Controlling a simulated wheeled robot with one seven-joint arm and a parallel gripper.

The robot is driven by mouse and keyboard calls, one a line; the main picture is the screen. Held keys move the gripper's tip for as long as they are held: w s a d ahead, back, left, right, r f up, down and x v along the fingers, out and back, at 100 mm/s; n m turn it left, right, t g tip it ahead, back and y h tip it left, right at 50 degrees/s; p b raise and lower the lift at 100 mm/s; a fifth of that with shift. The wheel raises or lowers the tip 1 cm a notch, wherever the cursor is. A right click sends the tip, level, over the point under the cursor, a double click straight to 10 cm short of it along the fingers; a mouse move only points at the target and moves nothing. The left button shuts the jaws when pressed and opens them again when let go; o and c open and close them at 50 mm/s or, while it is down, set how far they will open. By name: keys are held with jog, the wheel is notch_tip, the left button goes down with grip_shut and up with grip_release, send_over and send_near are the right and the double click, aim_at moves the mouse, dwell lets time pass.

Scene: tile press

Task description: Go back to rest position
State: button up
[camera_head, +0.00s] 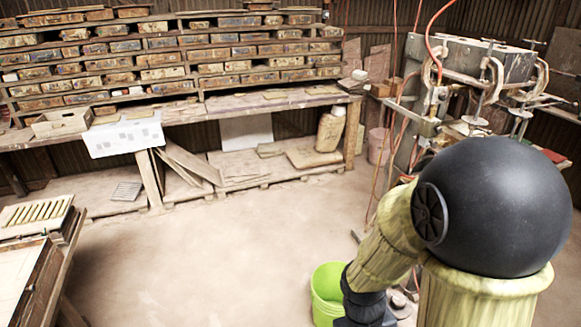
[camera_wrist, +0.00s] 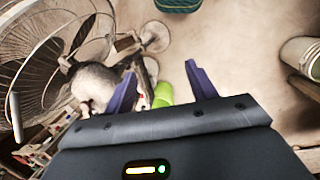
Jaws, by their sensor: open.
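My gripper (camera_wrist: 160,88) is in the wrist view, its two purple fingers spread apart with nothing between them. It hangs over the open floor, clear of the benches. In the head view my arm fills the right side, bent downward, and my gripper is out of sight.
A green bucket (camera_head: 327,290) stands on the floor beside my arm. The press machine (camera_head: 465,60) is behind it. A large fan (camera_wrist: 45,60) is close on the left in the wrist view. A pale bucket (camera_wrist: 301,58) stands at right. The middle floor (camera_head: 210,250) is clear.

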jog(key=w+r+m+t+y, duration=0.1)
jog(key=w+r+m+t, duration=0.1)
jog(key=w+r+t, duration=0.1)
notch_tip(320, 180, up, 3)
jog(key=shift+w+d+f+m+t+y, duration=0.2)
jog(key=shift+w+m+t+y, duration=0.15)
jog(key=shift+w, duration=0.45)
